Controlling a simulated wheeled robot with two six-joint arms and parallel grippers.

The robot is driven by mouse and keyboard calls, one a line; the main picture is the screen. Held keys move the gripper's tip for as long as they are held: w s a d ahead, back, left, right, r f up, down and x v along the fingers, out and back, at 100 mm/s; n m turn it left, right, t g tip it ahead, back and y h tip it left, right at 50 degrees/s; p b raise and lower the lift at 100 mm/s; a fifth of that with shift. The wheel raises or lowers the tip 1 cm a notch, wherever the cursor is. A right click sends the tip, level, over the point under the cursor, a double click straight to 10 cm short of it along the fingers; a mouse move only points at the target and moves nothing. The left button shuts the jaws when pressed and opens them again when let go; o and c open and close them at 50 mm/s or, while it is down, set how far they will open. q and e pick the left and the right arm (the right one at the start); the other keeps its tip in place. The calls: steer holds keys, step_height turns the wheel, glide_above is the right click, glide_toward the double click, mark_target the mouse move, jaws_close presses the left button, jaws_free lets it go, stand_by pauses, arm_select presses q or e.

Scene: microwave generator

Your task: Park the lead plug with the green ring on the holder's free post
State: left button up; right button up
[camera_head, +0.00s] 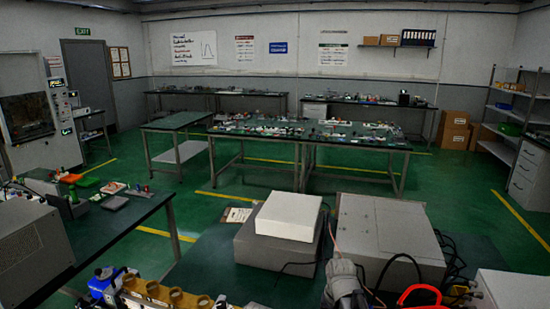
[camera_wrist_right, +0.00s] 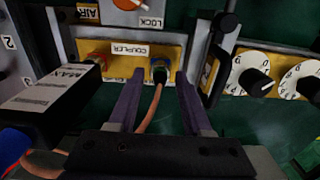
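My right gripper (camera_wrist_right: 160,78) is open in the right wrist view, with one dark finger on each side of a plug (camera_wrist_right: 158,70). A bluish ring shows at the plug; I cannot tell whether a green one is there. I cannot make out the holder's free post. My left gripper is not in view.
A black box marked MAX (camera_wrist_right: 55,100) stands close left of the fingers. Dials (camera_wrist_right: 252,78) stand to the right. In the head view, a white box (camera_head: 288,215) and a grey case (camera_head: 388,235) stand ahead, with loose black cables around. Brass cups (camera_head: 180,297) show at the lower left.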

jaws_close()
stand_by(1.1)
steer(key=shift+r, duration=0.1)
steer(key=shift+r+p, duration=2.95)
steer(key=shift+p, duration=0.1)
